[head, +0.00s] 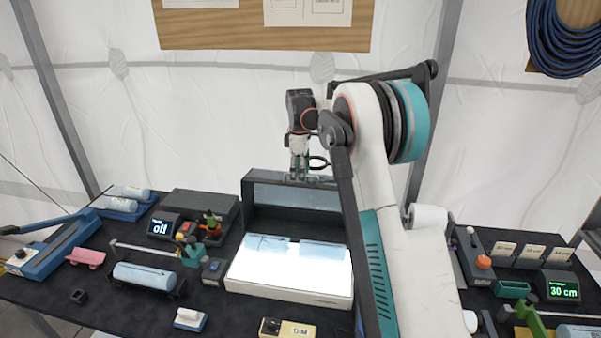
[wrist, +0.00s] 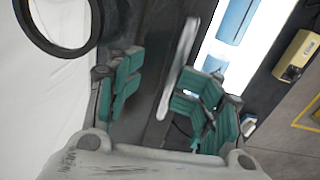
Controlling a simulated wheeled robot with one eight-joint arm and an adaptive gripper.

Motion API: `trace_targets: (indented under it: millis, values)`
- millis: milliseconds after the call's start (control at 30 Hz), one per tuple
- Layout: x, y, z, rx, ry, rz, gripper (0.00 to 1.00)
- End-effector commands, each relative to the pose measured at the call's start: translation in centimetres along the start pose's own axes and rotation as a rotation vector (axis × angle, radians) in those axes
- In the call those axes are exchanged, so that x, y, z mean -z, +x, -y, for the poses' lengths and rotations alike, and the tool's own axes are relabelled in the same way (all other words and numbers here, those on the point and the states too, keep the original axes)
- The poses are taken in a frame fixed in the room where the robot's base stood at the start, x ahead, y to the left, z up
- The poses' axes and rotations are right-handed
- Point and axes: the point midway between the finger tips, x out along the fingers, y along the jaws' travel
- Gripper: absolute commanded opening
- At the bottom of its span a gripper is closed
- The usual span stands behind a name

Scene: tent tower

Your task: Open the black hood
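The black hood (head: 250,188) stands behind a glowing white light panel (head: 285,282). Its dark frame rises at the panel's rear and the panel's top is largely uncovered. My gripper (head: 299,176) points down at the hood's top edge, near its middle. In the wrist view the gripper (wrist: 160,95) has its green-padded fingers wide apart. A thin grey bar (wrist: 178,65) runs between them, nearer the right finger, over the dark hood surface (wrist: 148,30). I see no firm grip on the bar. My arm hides the hood's right end in the head view.
A dark ring (wrist: 60,20) lies close to the left finger. A display reading "off" (head: 160,228), small parts and a blue cylinder (head: 145,276) crowd the table left of the panel. A yellowish DIM box (head: 287,328) sits in front. A "30 cm" display (head: 563,291) stands right.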

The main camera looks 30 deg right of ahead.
Motion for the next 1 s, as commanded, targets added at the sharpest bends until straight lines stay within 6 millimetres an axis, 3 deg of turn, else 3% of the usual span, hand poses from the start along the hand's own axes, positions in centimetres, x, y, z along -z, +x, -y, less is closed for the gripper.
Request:
trace_targets:
  millis: [533,667,1000]
  values:
    - [-0.2,-0.8,-0.4,-0.011,0.004,-0.001,0.30]
    - [-0.2,-2.6,-0.3,-0.011,0.004,-0.001,0.30]
    - [-0.3,-9.5,0.1,-0.007,0.004,0.000,0.30]
